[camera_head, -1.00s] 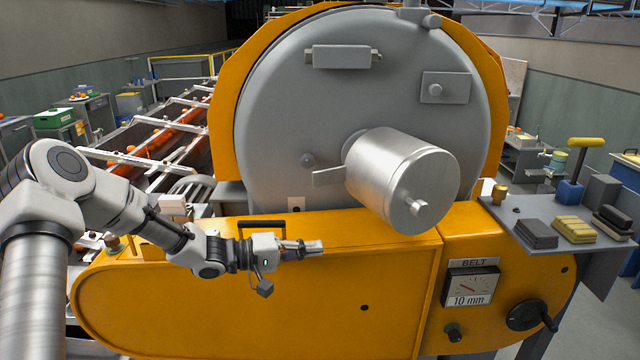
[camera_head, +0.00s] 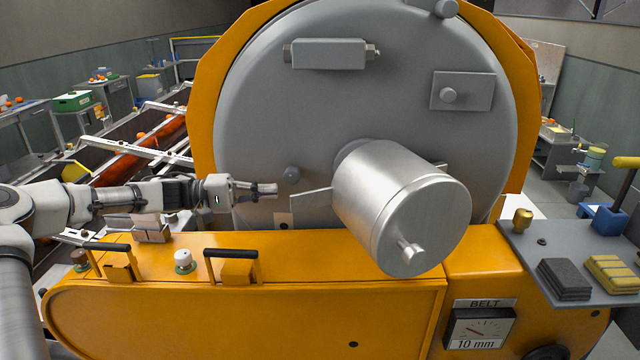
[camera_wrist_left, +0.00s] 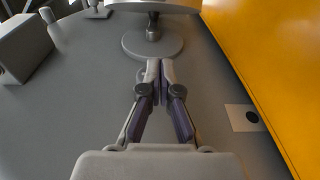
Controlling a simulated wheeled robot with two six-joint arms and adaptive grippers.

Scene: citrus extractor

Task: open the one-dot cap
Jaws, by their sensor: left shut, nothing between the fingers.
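A pale plate with one dark dot (camera_head: 283,219) sits low on the grey round drum face (camera_head: 400,75); it also shows in the left wrist view (camera_wrist_left: 245,117). A small round grey knob (camera_head: 291,175) and a flat grey lever plate (camera_head: 312,202) are above and right of it. I cannot tell for certain which part is the one-dot cap. My left gripper (camera_head: 268,189) is shut and empty, just left of the knob, pointing right. In the left wrist view its fingertips (camera_wrist_left: 159,64) are together below a grey disc with a short post (camera_wrist_left: 152,44).
A large silver cylinder (camera_head: 400,205) juts out right of the gripper. The orange belt housing (camera_head: 330,255) runs below, with black handles (camera_head: 231,253) on top. A box-shaped fitting (camera_head: 328,53) is higher on the drum. A side shelf (camera_head: 555,240) holds blocks at right.

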